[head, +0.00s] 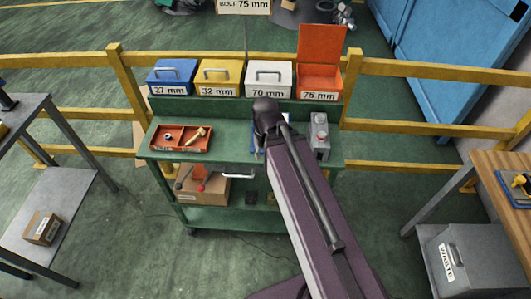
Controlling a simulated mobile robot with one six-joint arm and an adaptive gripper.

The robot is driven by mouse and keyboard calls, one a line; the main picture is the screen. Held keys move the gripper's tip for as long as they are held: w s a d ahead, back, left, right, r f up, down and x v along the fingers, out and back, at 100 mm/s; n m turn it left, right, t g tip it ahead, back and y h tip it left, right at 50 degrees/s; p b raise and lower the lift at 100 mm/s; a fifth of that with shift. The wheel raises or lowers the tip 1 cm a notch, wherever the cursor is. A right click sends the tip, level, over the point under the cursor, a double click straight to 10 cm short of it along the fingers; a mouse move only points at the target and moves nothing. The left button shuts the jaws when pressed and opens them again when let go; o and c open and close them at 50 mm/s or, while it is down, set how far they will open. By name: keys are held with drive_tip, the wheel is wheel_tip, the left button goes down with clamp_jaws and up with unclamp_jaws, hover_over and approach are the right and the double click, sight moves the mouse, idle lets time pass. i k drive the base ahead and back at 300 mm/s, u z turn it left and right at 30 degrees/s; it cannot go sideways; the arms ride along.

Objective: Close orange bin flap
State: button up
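The orange bin (319,82) labelled 75 mm stands at the right end of a row of bins on the green workbench's raised back shelf. Its orange flap (322,44) stands up, open, at the back of the bin. The blue 27 mm bin (171,78), yellow 32 mm bin (219,77) and white 70 mm bin (269,78) to its left have their lids down, with handles on them. My arm reaches from the lower right toward the bench and hides part of its top. My gripper is not visible, hidden behind the arm.
An orange-red tray (181,139) with tools lies on the green bench (224,158), and a grey box (320,138) stands at its right. Yellow railings (430,70) run behind. A grey table (45,190) is left; a grey waste bin (475,262) is under the right table.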

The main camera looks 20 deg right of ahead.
sight(317, 42)
drive_tip(key=z, duration=1.15)
drive_tip(key=i, duration=0.25)
drive_tip(key=u, duration=0.45)
